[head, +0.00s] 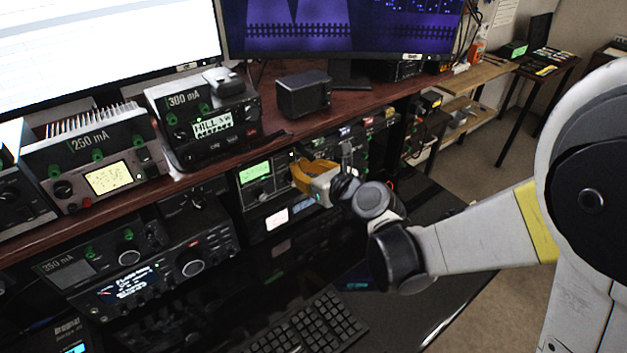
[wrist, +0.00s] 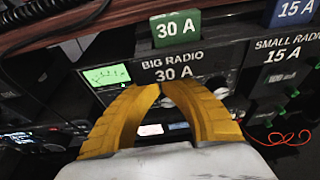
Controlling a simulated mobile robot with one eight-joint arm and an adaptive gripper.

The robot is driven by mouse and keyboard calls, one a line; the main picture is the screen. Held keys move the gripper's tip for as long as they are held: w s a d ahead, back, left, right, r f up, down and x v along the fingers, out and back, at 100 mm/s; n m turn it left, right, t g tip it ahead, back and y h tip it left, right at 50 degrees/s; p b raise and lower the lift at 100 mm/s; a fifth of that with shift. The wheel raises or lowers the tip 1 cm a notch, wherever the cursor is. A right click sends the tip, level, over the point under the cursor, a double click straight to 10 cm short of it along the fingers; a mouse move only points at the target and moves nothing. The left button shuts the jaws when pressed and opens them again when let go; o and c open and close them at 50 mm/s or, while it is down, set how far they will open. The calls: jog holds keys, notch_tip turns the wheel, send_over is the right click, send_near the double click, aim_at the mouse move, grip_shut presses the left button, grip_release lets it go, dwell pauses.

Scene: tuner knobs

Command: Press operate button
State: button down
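My gripper (head: 298,173) has yellow fingers and is at the front of the lower shelf units in the head view. In the wrist view my gripper (wrist: 162,86) has its fingertips drawn together, with nothing seen between them. The tips are in front of a dark panel (wrist: 193,62) labelled "BIG RADIO 30 A", just below the lettering. Contact with it cannot be told. A green-lit meter (wrist: 107,75) is left of the tips; it also shows in the head view (head: 255,171). No button labelled "operate" can be read; the fingers hide part of the panel.
The wooden shelf edge (head: 185,184) runs above the lower units. A radio with a blue-white display (head: 130,284) is at lower left. A keyboard (head: 312,325) lies on the black desk. A red wire (wrist: 282,138) loops at right in the wrist view.

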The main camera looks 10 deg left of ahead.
aim_at(291, 154)
jog(key=shift+w+a+b, duration=0.3)
jog(key=shift+w+a, duration=0.55)
jog(key=shift+a, duration=0.2)
